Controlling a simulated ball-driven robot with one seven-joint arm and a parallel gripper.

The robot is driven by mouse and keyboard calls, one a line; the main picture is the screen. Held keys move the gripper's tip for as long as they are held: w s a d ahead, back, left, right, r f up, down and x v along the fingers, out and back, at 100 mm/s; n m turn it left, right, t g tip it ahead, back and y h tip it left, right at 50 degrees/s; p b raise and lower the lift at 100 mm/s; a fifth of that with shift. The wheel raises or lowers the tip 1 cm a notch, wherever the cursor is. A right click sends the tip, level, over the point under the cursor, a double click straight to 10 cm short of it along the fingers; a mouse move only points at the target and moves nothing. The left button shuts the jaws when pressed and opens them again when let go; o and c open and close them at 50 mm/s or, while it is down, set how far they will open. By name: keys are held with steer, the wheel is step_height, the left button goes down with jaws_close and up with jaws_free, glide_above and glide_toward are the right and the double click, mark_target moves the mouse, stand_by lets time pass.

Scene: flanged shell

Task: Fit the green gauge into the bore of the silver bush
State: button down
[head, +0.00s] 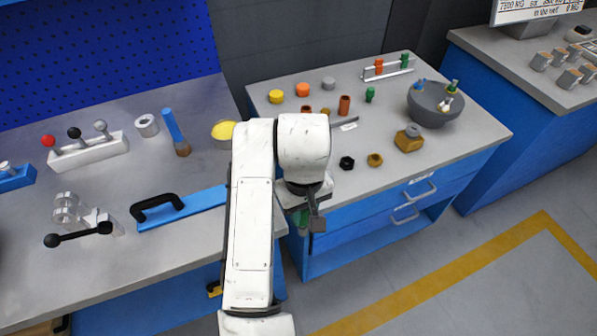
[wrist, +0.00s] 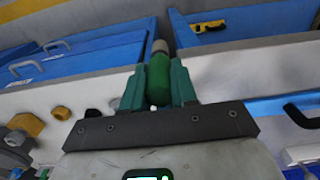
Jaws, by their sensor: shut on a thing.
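The green gauge (wrist: 158,78) is between the two teal fingers of my gripper (wrist: 158,70) in the wrist view, with a pale tip pointing away from the palm. In the head view my gripper (head: 312,219) hangs in front of the right bench's front edge, and a bit of the green gauge (head: 303,216) shows beside it. A silver ring-shaped piece (head: 147,125), which looks like the silver bush, rests on the left bench behind my arm, well apart from the gripper. Its dark bore is partly visible.
The right bench (head: 455,137) holds a grey bowl (head: 436,104), a brass block (head: 408,140), a black nut (head: 347,163) and several coloured pegs. On the left bench are a blue-handled brush (head: 175,132), a white lever block (head: 90,152) and a black handle (head: 157,207).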

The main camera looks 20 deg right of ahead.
steer(key=d+f, duration=0.4)
steer(key=f, duration=1)
steer(key=shift+s, duration=0.3)
